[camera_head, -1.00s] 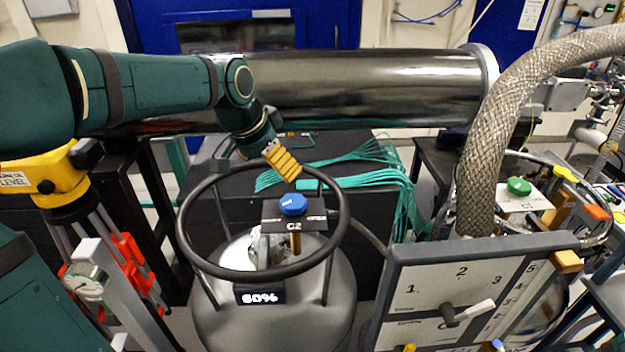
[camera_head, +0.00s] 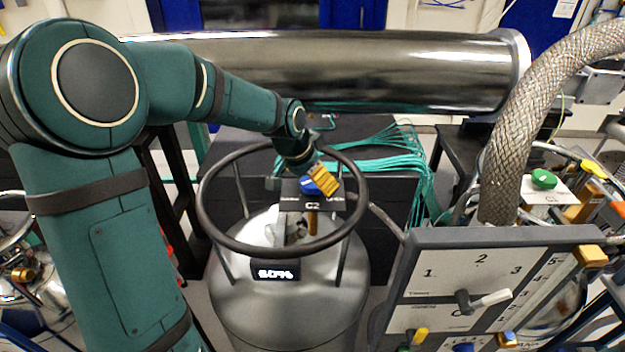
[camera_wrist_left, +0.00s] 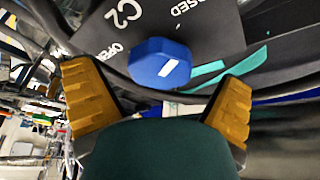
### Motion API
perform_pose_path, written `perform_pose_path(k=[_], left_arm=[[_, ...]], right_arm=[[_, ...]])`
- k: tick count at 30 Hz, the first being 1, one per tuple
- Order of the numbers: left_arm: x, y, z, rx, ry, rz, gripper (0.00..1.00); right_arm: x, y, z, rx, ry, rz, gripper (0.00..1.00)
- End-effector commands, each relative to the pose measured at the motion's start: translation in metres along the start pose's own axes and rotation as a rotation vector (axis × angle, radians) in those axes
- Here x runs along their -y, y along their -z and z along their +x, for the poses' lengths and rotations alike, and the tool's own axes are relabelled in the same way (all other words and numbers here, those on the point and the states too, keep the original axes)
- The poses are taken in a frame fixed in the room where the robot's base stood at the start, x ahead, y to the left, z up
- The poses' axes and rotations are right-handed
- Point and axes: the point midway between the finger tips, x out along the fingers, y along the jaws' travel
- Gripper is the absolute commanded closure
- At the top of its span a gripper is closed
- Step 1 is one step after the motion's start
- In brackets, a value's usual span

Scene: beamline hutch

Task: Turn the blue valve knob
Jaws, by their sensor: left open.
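The blue valve knob (camera_head: 308,187) sits on the dark C2 plate (camera_head: 331,204) above the grey dewar (camera_head: 290,300), inside its black ring (camera_head: 205,215). My left gripper (camera_head: 323,180) is at the knob in the head view and hides part of it. In the left wrist view the blue knob (camera_wrist_left: 160,63), with a white mark on top, lies ahead between the two spread yellow fingers (camera_wrist_left: 160,100). The fingers look apart from the knob, and the gripper is open and empty. The plate (camera_wrist_left: 205,25) reads OPEN and CLOSED. My right gripper is not in view.
A panel with numbers (camera_head: 455,270) and a thick braided hose (camera_head: 510,150) stand at the right. A large metal pipe (camera_head: 400,75) runs behind the dewar. Teal cables (camera_head: 390,155) lie on the black box behind. A green knob (camera_head: 543,179) is at the right.

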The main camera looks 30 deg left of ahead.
Motion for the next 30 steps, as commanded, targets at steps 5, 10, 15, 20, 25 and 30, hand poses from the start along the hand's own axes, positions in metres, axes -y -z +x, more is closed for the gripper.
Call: perform_pose_path(k=[5,10,15,20,25,30], left_arm=[[0.0000,-0.0003,0.0070,0.001,0.000,0.000,0.04],[0.0000,-0.0002,0.0071,0.000,0.000,0.000,0.04],[0.0000,-0.0001,0.0070,0.000,0.000,0.000,0.42],[-0.0001,0.0000,0.0069,0.000,0.000,0.000,0.73],[-0.0002,0.0003,0.0068,-0.001,0.003,-0.008,0.73],[-0.0010,0.0011,0.0067,-0.003,0.021,-0.047,0.74]], right_arm=[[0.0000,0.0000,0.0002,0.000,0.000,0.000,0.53],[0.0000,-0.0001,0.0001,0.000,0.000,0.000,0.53],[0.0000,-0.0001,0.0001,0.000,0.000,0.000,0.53],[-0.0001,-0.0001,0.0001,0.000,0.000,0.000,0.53],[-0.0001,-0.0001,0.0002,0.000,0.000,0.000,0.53],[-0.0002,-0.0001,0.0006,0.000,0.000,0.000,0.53]])
